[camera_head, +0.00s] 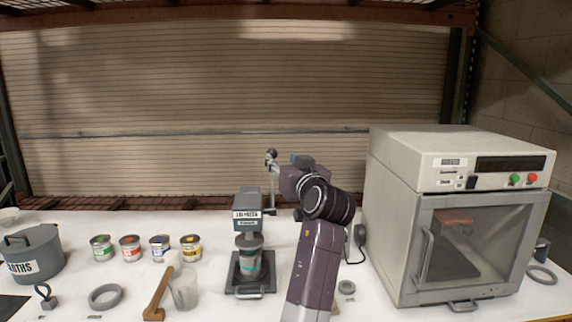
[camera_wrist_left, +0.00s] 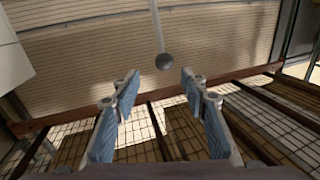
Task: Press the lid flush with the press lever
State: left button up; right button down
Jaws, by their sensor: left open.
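The lid press (camera_head: 247,218) stands mid-table, with a can (camera_head: 250,268) under its head on the dark base. The lid's seating is too small to make out. The press lever (camera_head: 272,163) stands up at the press's right side and ends in a dark ball knob (camera_head: 271,153). My left gripper (camera_head: 299,160) is just right of the lever, mostly hidden behind my own wrist. In the left wrist view, my left gripper (camera_wrist_left: 159,77) is open and empty, and the knob (camera_wrist_left: 164,62) shows between and beyond the fingertips. My right gripper is not in view.
A large grey machine (camera_head: 405,190) with a glass door stands right of my arm. Left of the press are several small paint cans (camera_head: 130,248), a clear cup (camera_head: 184,290), a wooden-handled mallet (camera_head: 158,295), a grey ring (camera_head: 105,297) and a cloths bin (camera_head: 35,255).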

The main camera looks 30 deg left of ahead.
pick_arm(q)
jog(key=shift+v, duration=1.1)
